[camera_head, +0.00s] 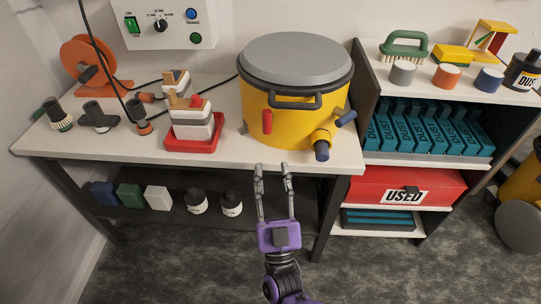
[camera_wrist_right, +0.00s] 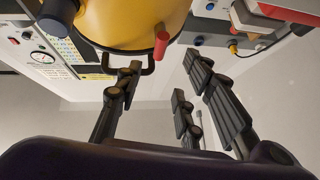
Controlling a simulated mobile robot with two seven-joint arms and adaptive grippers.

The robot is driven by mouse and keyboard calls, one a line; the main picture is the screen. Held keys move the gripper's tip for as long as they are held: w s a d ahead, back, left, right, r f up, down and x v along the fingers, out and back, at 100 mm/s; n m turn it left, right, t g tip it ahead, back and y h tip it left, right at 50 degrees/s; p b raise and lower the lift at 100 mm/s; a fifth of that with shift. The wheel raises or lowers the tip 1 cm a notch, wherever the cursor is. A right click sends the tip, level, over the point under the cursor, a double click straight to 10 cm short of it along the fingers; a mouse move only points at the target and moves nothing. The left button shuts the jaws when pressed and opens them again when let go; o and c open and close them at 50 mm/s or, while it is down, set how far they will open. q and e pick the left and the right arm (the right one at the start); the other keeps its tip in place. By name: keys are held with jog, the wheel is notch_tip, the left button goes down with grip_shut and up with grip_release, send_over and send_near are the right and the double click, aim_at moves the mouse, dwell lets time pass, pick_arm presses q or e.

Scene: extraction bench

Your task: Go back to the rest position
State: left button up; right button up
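My right gripper (camera_head: 272,170), on a purple wrist, is at the front edge of the bench. Its two fingers point toward the yellow drum and stand apart with nothing between them. In the right wrist view, the gripper (camera_wrist_right: 163,64) is also open and empty. The yellow drum (camera_head: 290,125) has a grey lid (camera_head: 296,60), a red handle (camera_head: 267,122) and a dark front handle. It stands on the bench beyond the fingertips, which look clear of it. The drum also shows at the top of the wrist view (camera_wrist_right: 125,22). My left gripper is not in view.
The white bench (camera_head: 90,150) carries a red tray (camera_head: 193,146), an orange reel (camera_head: 88,68) and small tools. To the right, a shelf unit holds teal dust packs (camera_head: 415,130) and a red USED box (camera_head: 385,188). Floor in front is open.

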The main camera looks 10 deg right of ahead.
jog(key=shift+s+f, duration=0.15)
jog(key=shift+s, duration=0.1)
dwell(0.3)
